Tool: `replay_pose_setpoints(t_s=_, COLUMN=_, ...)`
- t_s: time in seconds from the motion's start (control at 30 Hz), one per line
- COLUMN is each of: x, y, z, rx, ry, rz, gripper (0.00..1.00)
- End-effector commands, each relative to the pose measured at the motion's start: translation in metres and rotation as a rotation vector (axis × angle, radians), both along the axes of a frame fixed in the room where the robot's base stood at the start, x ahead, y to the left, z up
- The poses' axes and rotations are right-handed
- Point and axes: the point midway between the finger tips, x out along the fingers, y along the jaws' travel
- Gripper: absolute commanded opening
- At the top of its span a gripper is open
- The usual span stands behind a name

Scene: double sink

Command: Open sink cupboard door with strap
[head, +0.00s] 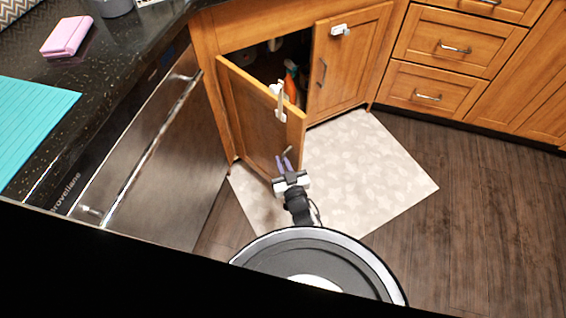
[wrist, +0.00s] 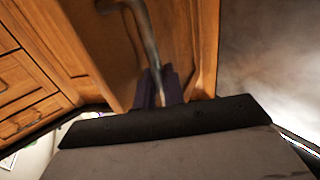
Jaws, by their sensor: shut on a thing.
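The left sink cupboard door (head: 250,115) stands partly open, swung out from the cabinet, with the dark inside showing behind it. A white strap (head: 278,100) hangs over its upper edge. The right cupboard door (head: 345,60) is shut and carries a white latch piece (head: 340,30). My gripper (head: 284,163) is at the free side of the left door, its purple fingers shut on the metal door handle (head: 288,151). In the wrist view the handle (wrist: 146,35) runs down between the fingers (wrist: 160,88). The fingertips' exact contact is partly hidden.
An orange-topped bottle (head: 291,80) stands inside the cupboard. A steel dishwasher (head: 140,150) is left of the door. Drawers (head: 455,48) are at right. A pale mat (head: 360,165) lies on the floor under the door. Dark floor (head: 460,200) at right is clear.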

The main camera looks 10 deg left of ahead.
Motion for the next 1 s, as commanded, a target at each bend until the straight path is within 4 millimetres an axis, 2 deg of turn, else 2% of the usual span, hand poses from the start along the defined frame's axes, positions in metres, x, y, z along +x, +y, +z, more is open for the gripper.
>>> replay_pose_setpoints(t_s=0.47, x=0.000, y=0.003, z=0.000, rx=0.001, ry=-0.001, rz=0.003, gripper=0.00)
replay_pose_setpoints(t_s=0.5, x=0.000, y=0.003, z=0.000, rx=0.001, ry=-0.001, rz=0.003, gripper=0.15)
replay_pose_setpoints(t_s=0.6, x=0.000, y=0.002, z=0.000, rx=0.001, ry=-0.001, rz=0.003, gripper=0.25)
replay_pose_setpoints(t_s=0.87, x=0.000, y=0.001, z=0.001, rx=0.001, ry=-0.001, rz=0.001, gripper=0.25)
replay_pose_setpoints(t_s=1.0, x=0.000, y=0.000, z=0.012, rx=0.001, ry=-0.003, rz=0.001, gripper=0.25)
